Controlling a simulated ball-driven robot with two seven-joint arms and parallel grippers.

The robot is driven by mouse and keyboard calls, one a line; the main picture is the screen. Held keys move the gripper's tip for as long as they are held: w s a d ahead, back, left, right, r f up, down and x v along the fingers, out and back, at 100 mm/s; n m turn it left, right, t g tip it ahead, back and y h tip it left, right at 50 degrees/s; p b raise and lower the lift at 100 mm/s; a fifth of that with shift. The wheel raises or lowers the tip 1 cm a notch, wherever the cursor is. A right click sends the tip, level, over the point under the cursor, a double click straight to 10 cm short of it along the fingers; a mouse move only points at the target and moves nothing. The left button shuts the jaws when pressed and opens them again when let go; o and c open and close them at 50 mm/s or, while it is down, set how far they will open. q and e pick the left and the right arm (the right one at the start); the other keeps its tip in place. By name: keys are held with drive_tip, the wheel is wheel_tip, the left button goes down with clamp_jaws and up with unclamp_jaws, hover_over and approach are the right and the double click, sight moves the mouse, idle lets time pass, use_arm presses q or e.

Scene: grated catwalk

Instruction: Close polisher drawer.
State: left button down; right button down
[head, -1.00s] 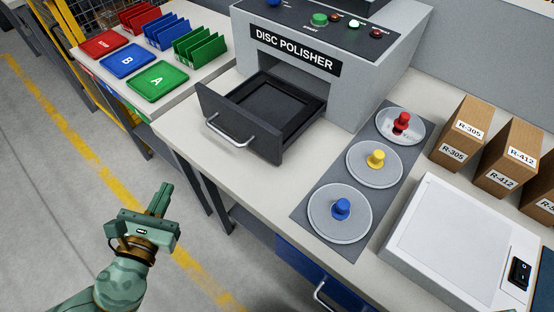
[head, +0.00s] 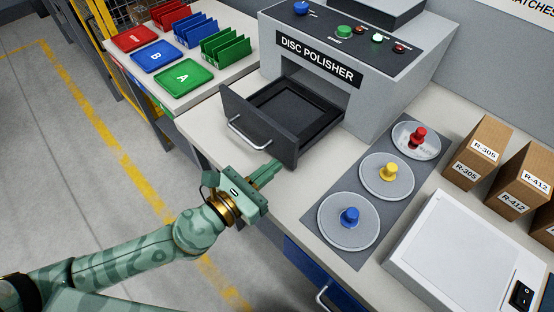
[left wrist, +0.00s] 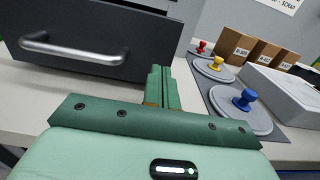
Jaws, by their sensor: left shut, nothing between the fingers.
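The disc polisher (head: 398,84) is a grey machine at the back of the bench. Its dark drawer (head: 258,128) is pulled open toward the front, with a silver handle (head: 246,136) on its front panel; the tray inside looks empty. My left gripper (head: 272,172) is shut and empty, in front of the right end of the drawer front, near the bench's front edge. In the left wrist view, the fingers (left wrist: 161,82) point forward, just right of the drawer front (left wrist: 110,40). I cannot tell whether they touch it. My right gripper is not in view.
Discs with red, yellow and blue (head: 349,217) knobs lie on a grey mat right of the drawer. A white box with a switch (head: 465,250) and cardboard boxes (head: 478,150) stand further right. Coloured trays (head: 180,78) lie on the left table.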

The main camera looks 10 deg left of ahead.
use_arm(q)
drive_tip(key=shift+x, duration=1.2)
drive_tip(key=shift+w+d, duration=0.2)
drive_tip(key=shift+w, duration=0.1)
approach(332, 118)
drive_tip(key=s+r, duration=0.2)
drive_tip(key=shift+s+a+r, duration=0.15)
drive_tip(key=shift+s+a, duration=0.25)
drive_tip(key=x, duration=0.5)
drive_tip(key=b+x, duration=0.1)
drive_tip(key=x, duration=0.4)
drive_tip(key=shift+w+d+f+b, duration=0.15)
drive_tip(key=shift+f+b, duration=0.1)
drive_tip(key=shift+b, duration=0.05)
drive_tip(key=shift+w+d, duration=0.15)
drive_tip(key=shift+w, duration=0.1)
drive_tip(key=shift+r, duration=0.35)
drive_tip(key=shift+w+r, duration=0.1)
